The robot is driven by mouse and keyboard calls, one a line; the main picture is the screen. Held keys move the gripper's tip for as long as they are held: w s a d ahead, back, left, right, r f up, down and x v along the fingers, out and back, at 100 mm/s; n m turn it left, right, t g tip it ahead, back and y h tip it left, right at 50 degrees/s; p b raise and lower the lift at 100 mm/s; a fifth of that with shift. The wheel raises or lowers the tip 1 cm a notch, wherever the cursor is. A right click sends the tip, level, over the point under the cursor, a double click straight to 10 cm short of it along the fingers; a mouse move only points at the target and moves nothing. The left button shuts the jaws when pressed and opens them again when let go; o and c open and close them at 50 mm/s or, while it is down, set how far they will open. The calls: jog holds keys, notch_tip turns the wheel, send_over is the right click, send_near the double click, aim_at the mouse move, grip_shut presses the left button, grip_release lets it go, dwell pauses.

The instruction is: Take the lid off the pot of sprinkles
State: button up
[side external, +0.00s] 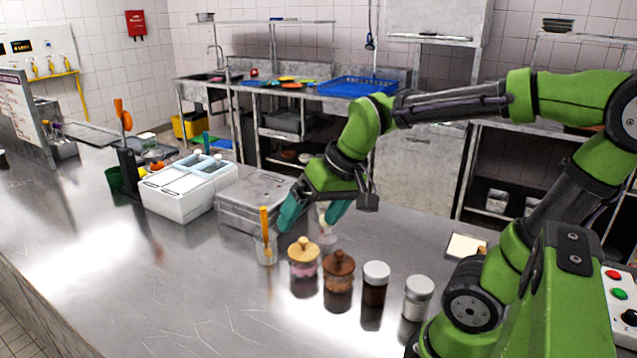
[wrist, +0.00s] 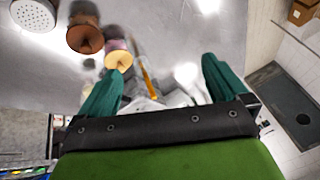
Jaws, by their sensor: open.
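A glass pot with a light wooden knobbed lid (side external: 303,250) and pink contents (side external: 303,270) stands on the steel counter. It is likely the sprinkles pot, and its lid sits on it. In the wrist view the light lid (wrist: 118,60) shows left of the middle, near the left finger. My gripper (side external: 314,226) is open, its teal fingers pointing down behind this pot and above the counter, apart from the lid. Both fingers also show in the wrist view (wrist: 164,70). A pale, partly hidden thing (side external: 327,222) shows by the right finger; I cannot tell what it is.
A brown-lidded pot (side external: 339,262), a white-capped dark jar (side external: 376,285) and a pale shaker (side external: 417,298) stand in a row to the right. A glass with an orange-handled tool (side external: 265,225) stands close left. Grey metal boxes (side external: 245,200) lie behind. The front counter is clear.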

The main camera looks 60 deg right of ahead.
jog(key=w+d+f+g+h, duration=0.15)
jog(key=w+d+g, duration=0.25)
jog(key=w+d, duration=0.5)
jog(key=g, duration=0.1)
send_over(303, 239)
jog(key=shift+n, duration=0.3)
jog(key=f, duration=1)
jog(key=shift+s, duration=0.25)
jog(key=shift+w+f, duration=0.2)
jog(key=shift+f, duration=2.5)
jog(key=c, duration=1)
jog(key=shift+r, duration=0.15)
